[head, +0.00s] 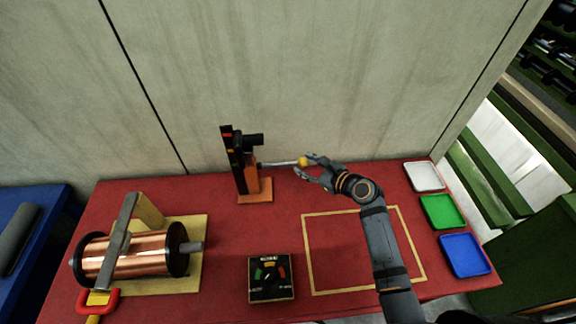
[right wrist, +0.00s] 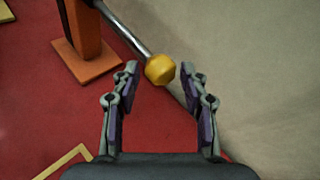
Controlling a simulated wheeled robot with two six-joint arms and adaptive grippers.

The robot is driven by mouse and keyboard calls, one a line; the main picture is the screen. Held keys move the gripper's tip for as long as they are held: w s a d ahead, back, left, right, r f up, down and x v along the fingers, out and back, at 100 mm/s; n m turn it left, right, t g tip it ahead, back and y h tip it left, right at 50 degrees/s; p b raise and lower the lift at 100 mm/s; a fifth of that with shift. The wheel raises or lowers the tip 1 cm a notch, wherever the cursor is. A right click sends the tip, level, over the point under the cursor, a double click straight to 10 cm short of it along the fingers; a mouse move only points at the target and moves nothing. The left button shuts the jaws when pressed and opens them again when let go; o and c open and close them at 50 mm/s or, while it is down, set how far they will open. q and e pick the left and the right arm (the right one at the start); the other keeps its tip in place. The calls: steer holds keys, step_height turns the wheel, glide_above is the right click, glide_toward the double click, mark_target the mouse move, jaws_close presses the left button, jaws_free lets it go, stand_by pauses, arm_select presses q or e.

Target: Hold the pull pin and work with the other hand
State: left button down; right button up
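The pull pin is a metal rod with a yellow ball knob (head: 303,162), sticking out to the right from an orange and black stand (head: 247,175) at the back of the red table. My right gripper (head: 308,167) is at the knob with its fingers open. In the right wrist view the knob (right wrist: 160,69) sits between and slightly beyond the fingertips (right wrist: 160,75), with gaps showing on both sides. The rod (right wrist: 125,32) runs up and left to the orange stand (right wrist: 85,40). My left gripper is in neither view.
A copper spool (head: 128,254) lies in a wooden cradle at the left, with a red handle (head: 99,302) in front. A dial box (head: 271,278) stands at front centre. White (head: 424,176), green (head: 442,211) and blue (head: 465,254) trays line the right edge. The yellow-outlined square (head: 340,250) holds no objects.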

jaws_close()
steer(key=shift+d, duration=1.6)
steer(key=shift+f, duration=0.1)
